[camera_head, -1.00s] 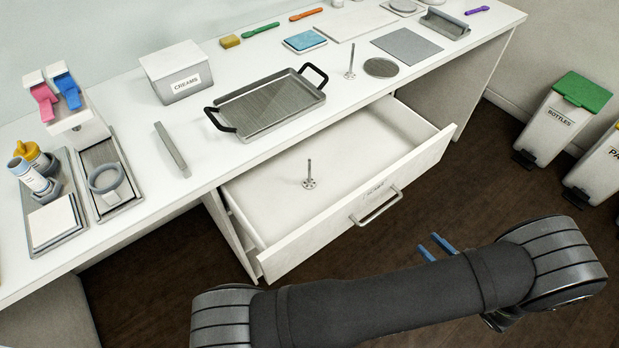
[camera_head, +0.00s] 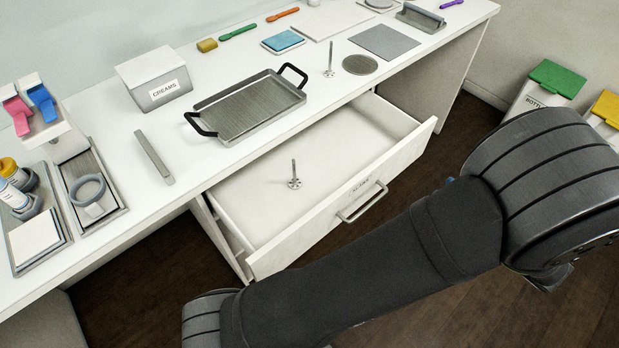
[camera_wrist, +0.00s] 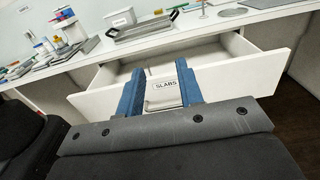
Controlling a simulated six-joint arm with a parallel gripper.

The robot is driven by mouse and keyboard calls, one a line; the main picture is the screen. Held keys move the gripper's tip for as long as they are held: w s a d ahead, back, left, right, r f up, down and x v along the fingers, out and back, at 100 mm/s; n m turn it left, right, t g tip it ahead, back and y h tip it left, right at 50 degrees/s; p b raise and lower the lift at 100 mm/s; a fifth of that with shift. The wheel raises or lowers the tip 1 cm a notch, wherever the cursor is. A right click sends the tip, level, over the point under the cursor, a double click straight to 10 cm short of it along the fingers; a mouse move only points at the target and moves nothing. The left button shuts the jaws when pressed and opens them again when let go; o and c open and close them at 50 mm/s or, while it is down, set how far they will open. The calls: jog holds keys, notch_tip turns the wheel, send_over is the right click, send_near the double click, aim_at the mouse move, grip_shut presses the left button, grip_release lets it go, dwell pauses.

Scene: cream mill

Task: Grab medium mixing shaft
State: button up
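Two thin upright metal mixing shafts with small bladed bases are in the head view. One shaft (camera_head: 294,178) stands inside the open drawer (camera_head: 330,165). The other shaft (camera_head: 329,62) stands on the table beside a round grey disc. I cannot tell for sure which is the medium one. My gripper (camera_wrist: 160,80) shows two blue fingers, apart with nothing between them, in front of the drawer labelled SLABS in the wrist view. In the head view my arm hides nearly all of the gripper. The drawer's shaft is not clear in the wrist view.
A black-handled tray (camera_head: 247,108) sits on the white table above the drawer. A CREAMS box (camera_head: 153,80) and a grey bar (camera_head: 154,157) are left of it. The drawer front with its handle (camera_head: 363,203) juts out. Bins (camera_head: 545,88) stand at right.

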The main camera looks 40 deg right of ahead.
jog(key=w+a+f+n+g+y, duration=0.1)
jog(key=w+a+n+g, duration=0.2)
jog(key=w, duration=0.4)
jog(key=w+a+f+n+g+y, duration=0.2)
jog(key=w+a+n+g, duration=0.1)
jog(key=w, duration=0.4)
jog(key=w+a+f+n+g+y, duration=0.1)
jog(key=w+a+n+g, duration=0.2)
jog(key=w+g, duration=0.4)
jog(key=shift+w+a+f+n, duration=0.2)
jog(key=shift+a+n, duration=0.15)
jog(key=shift+n, duration=0.35)
jog(key=w+a+r+n+g+h, duration=0.1)
jog(key=w+a+r+n+h, duration=0.2)
jog(key=w+n, duration=0.4)
jog(key=w+a+r+n+g+h, duration=0.2)
jog(key=w+a+n+h, duration=0.25)
jog(key=w+n, duration=0.2)
send_over(295, 183)
jog(key=shift+h, duration=0.25)
jog(key=shift+w+d+f, duration=0.1)
jog(key=shift+w+f, duration=0.05)
jog(key=shift+f, duration=5.1)
jog(key=shift+w+d+f, duration=0.1)
jog(key=shift+f, duration=5.1)
jog(key=shift+c, duration=0.4)
grip_shut()
